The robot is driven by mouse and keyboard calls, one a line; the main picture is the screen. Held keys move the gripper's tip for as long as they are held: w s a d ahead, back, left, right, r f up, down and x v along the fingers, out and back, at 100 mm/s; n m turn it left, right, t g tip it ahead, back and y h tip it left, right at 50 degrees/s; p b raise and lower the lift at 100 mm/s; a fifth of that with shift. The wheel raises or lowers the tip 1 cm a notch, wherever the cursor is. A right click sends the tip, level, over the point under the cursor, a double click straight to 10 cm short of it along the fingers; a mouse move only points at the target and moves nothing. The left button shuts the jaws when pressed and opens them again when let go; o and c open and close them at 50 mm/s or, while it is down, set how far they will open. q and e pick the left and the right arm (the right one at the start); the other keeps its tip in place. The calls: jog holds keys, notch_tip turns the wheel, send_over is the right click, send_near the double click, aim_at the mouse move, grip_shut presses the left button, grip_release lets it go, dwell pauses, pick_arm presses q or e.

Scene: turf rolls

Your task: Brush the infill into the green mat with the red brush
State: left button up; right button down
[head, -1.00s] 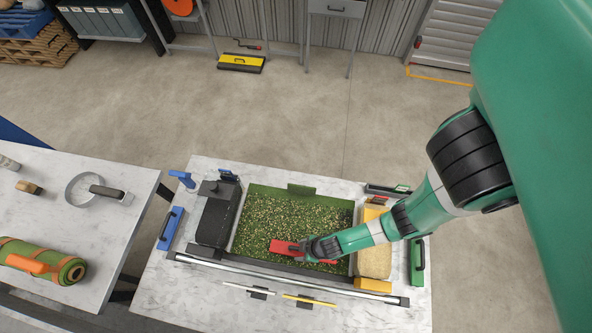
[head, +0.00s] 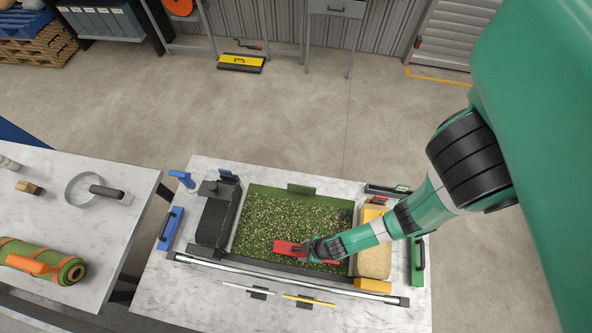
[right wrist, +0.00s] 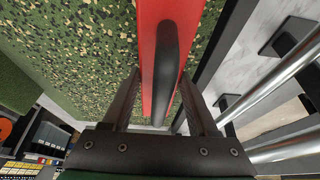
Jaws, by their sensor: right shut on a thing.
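The green mat (head: 285,215) lies in a frame on the table, with pale infill granules scattered thickly over it. The red brush (head: 287,247) is at the mat's front edge, toward the right. My right gripper (head: 318,250) is shut on the brush's black handle. In the right wrist view, the red brush (right wrist: 149,60) and its dark handle (right wrist: 170,55) run between the fingers of the right gripper (right wrist: 160,100), with the speckled mat (right wrist: 70,60) to the left. The bristles are hidden, so I cannot tell whether they touch the mat. My left gripper is not in view.
A tan infill block or bin (head: 374,256) stands right of the mat, and a black box (head: 213,218) stands left. A metal rail (head: 285,275) runs along the front. A side table (head: 60,215) on the left holds a green roll (head: 70,268) and a round sieve (head: 82,188).

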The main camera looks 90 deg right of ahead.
aim_at(275, 246)
jog(key=w+b, duration=0.1)
jog(key=w, duration=0.3)
jog(key=w+d+b, duration=0.1)
jog(key=w, duration=0.4)
jog(key=w+b, duration=0.1)
jog(key=w, duration=0.3)
jog(key=shift+w+d, duration=0.25)
jog(key=shift+w, duration=0.15)
jog(key=shift+s, duration=0.5)
jog(key=shift+s+a+p, duration=0.15)
jog(key=shift+s+p, duration=0.45)
jog(key=shift+s, duration=0.5)
